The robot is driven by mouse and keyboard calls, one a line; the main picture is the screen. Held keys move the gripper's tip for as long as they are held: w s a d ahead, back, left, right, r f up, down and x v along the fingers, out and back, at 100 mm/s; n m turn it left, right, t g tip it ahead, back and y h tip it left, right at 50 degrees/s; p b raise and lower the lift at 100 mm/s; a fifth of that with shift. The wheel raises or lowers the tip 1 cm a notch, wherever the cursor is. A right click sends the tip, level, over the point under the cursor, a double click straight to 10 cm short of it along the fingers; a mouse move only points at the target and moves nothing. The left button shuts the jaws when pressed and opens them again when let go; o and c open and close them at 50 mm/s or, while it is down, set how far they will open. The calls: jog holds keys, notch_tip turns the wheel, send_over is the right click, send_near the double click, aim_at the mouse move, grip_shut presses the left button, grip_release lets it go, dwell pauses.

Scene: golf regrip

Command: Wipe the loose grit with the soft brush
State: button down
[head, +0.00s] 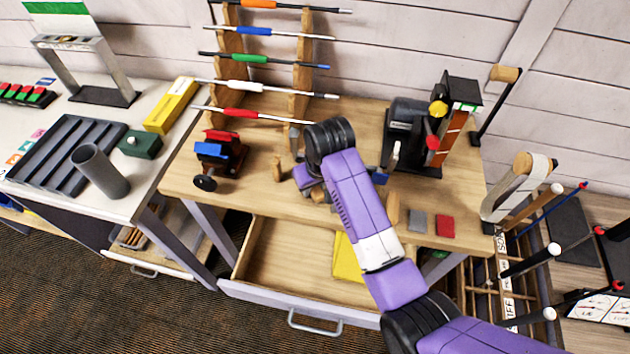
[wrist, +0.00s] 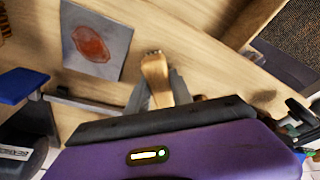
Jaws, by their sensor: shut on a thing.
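My gripper (wrist: 160,92) is shut on a light wooden piece (wrist: 154,72), which looks like the handle of the soft brush. A grey square plate (wrist: 108,18) with a reddish-brown patch (wrist: 91,43), likely the loose grit, lies on the bench to the upper left of the fingers in the wrist view. The held piece appears apart from the patch. In the head view my gripper is low over the middle of the wooden bench, and my arm hides most of it and the plate.
The wooden bench (head: 190,185) has an open drawer (head: 285,262) in front, with a yellow item (head: 346,258) inside. A rack of clubs (head: 232,45) stands behind. A red-and-blue clamp (head: 218,152) is left; a dark machine (head: 408,135), grey pad (head: 417,222) and red pad (head: 445,226) are right.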

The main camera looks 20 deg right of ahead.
aim_at(309, 203)
jog(key=shift+s+a+f, duration=0.1)
jog(key=shift+s+a, duration=0.45)
jog(key=shift+s, duration=0.15)
jog(key=shift+s+a, duration=0.5)
jog(key=shift+s, duration=0.2)
jog(key=shift+f, duration=0.15)
jog(key=shift+w+d, duration=0.7)
jog(key=shift+w, duration=0.2)
jog(key=shift+w+d, duration=0.65)
jog(key=shift+w, duration=0.3)
jog(key=shift+w+d, duration=0.7)
jog(key=shift+w, duration=0.2)
